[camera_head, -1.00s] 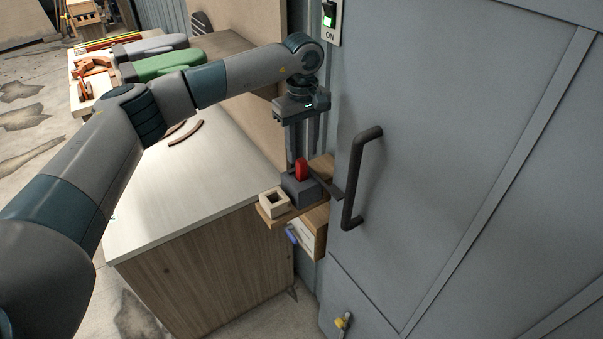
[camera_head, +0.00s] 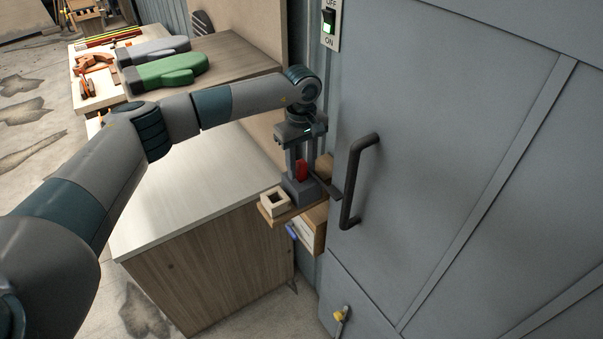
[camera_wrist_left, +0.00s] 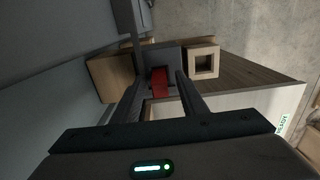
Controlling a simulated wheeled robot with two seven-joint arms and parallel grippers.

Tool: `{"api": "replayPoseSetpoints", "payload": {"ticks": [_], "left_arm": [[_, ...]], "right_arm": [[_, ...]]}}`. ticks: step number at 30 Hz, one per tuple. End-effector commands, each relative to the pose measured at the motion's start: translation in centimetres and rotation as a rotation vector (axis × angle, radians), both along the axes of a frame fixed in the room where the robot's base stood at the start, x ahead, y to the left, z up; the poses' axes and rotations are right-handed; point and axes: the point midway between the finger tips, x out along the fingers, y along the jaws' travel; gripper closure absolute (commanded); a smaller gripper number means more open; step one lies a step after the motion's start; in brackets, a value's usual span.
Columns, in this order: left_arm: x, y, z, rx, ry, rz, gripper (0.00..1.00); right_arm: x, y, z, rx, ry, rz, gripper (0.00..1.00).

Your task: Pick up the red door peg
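The red door peg (camera_head: 302,169) stands upright in a dark grey block (camera_head: 300,190) on a small wooden shelf by the grey door. My left gripper (camera_head: 301,172) points down over it, one finger on each side of the peg. In the left wrist view the peg (camera_wrist_left: 160,83) lies between the two open fingers (camera_wrist_left: 160,82), with a gap visible beside it. Whether either finger touches it cannot be told. My right gripper is in neither view.
A pale block with a square hole (camera_head: 275,202) sits on the shelf (camera_head: 267,218) beside the grey block. The door's dark handle (camera_head: 356,182) is close at right.

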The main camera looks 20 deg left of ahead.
Motion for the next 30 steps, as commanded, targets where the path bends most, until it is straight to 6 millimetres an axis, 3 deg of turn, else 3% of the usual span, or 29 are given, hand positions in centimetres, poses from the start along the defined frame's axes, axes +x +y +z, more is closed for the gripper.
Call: {"api": "replayPoseSetpoints", "payload": {"ticks": [8,13,14,25,30], "left_arm": [[0.0,0.0,0.0,0.0,0.0,0.0,0.61],[0.0,0.0,0.0,0.0,0.0,0.0,0.97],[0.0,0.0,0.0,0.0,0.0,0.0,1.0],[0.0,0.0,0.2,0.0,-0.001,0.0,1.0],[0.1,0.0,1.4,0.0,-0.004,-0.001,1.0]], "right_arm": [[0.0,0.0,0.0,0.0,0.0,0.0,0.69],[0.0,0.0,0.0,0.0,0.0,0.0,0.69],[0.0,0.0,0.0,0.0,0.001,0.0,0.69],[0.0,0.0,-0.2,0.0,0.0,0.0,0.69],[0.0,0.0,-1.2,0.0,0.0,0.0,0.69]]}}
